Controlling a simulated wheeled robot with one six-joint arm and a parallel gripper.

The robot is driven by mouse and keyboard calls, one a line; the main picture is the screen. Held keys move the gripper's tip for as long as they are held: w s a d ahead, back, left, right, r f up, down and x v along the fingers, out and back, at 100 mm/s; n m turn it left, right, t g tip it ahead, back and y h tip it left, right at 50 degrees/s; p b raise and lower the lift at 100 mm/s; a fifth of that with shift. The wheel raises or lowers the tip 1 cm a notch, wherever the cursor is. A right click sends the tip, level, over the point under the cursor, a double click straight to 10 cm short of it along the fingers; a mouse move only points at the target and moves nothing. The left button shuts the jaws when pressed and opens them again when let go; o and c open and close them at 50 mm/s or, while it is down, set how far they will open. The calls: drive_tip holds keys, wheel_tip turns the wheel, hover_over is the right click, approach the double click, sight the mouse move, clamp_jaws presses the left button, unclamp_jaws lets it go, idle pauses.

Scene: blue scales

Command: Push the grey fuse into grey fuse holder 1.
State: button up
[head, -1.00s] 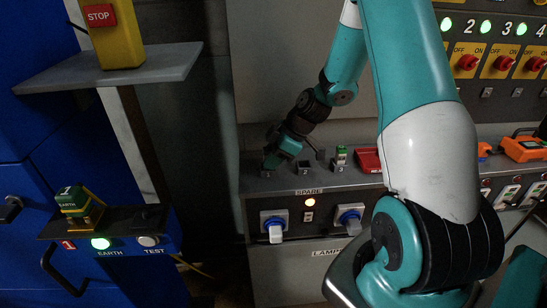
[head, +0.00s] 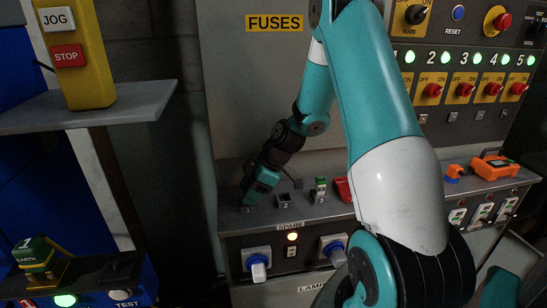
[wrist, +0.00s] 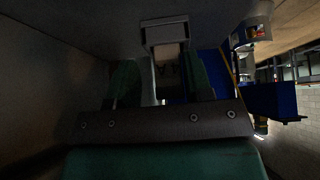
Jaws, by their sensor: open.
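My gripper (head: 252,192) is low over the left end of the grey shelf in the head view, at holder position 1. Its body hides grey fuse holder 1 and the fuse there. In the dark wrist view, the two green fingers of my gripper (wrist: 160,75) stand apart. A grey square-framed piece (wrist: 166,32), which looks like the holder, lies beyond them, with a paler grey block, perhaps the fuse, between it and the fingers. I cannot tell how deep the fuse sits or whether a finger touches it.
Fuse holder 2 (head: 284,201) is just right of my gripper. A green fuse (head: 320,187) stands in the holder beyond it, and a red piece (head: 342,189) lies further right. Blue-and-white sockets (head: 257,262) stick out of the panel front below. A grey ledge (head: 100,108) juts out at left.

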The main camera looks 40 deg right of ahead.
drive_tip(key=p+v, duration=0.1)
drive_tip(key=v, duration=1.6)
drive_tip(key=shift+s+r, duration=0.2)
drive_tip(key=shift+s, duration=0.2)
